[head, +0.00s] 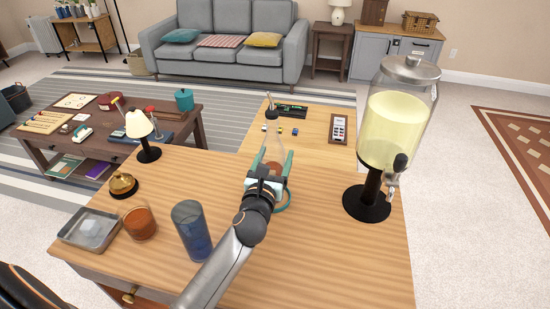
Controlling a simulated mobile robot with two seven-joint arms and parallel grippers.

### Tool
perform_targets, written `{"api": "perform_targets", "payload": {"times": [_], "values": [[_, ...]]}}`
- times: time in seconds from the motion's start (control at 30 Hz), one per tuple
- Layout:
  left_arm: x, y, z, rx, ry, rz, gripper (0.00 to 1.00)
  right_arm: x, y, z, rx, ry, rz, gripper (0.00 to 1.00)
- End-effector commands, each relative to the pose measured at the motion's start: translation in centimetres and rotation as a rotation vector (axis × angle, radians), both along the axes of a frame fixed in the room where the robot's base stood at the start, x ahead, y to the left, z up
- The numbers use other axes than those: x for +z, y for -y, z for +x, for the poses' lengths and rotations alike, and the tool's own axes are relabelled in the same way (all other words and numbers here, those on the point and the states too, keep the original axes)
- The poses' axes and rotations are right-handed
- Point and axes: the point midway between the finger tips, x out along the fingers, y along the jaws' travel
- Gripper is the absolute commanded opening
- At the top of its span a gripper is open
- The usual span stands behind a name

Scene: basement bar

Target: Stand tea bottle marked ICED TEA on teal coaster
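A clear bottle (273,148) with a dark top and amber-brown contents is upright near the middle of the wooden counter. No lettering on it can be read. My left gripper (271,162) has its teal fingers on either side of the lower bottle. I cannot tell whether they press on it or stand slightly apart. A curved teal edge, apparently the coaster (286,205), shows just right of and below the gripper, which hides most of it. The bottle's base is hidden too, so I cannot tell what it rests on. My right gripper is out of view.
A drink dispenser (396,125) stands to the right. A blue tumbler (192,232), amber glass (139,222), metal tray (90,229), brass bell (123,185) and small lamp (143,130) stand to the left. The front right of the counter (345,265) is clear.

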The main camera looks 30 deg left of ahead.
Motion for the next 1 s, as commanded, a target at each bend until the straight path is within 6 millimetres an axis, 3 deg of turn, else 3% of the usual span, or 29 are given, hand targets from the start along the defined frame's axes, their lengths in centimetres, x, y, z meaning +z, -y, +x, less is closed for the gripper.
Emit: {"api": "perform_targets", "payload": {"times": [0.17, 0.2, 0.4, 0.73, 1.0], "values": [[-0.1, 0.0, 0.0, -0.001, 0.006, 0.001, 0.00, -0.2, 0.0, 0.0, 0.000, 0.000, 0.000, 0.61], [-0.3, 0.0, 0.0, 0.000, 0.000, 0.001, 0.75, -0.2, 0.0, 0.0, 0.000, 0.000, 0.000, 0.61], [-0.3, 0.0, 0.0, 0.000, 0.000, 0.001, 0.97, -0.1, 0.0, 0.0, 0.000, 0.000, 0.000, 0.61], [0.3, 0.0, 0.0, 0.000, 0.001, 0.000, 1.00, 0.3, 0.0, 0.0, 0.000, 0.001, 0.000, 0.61], [-0.1, 0.9, -3.8, -0.001, -0.002, -0.001, 1.00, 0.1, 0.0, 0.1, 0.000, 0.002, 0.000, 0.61]]}}
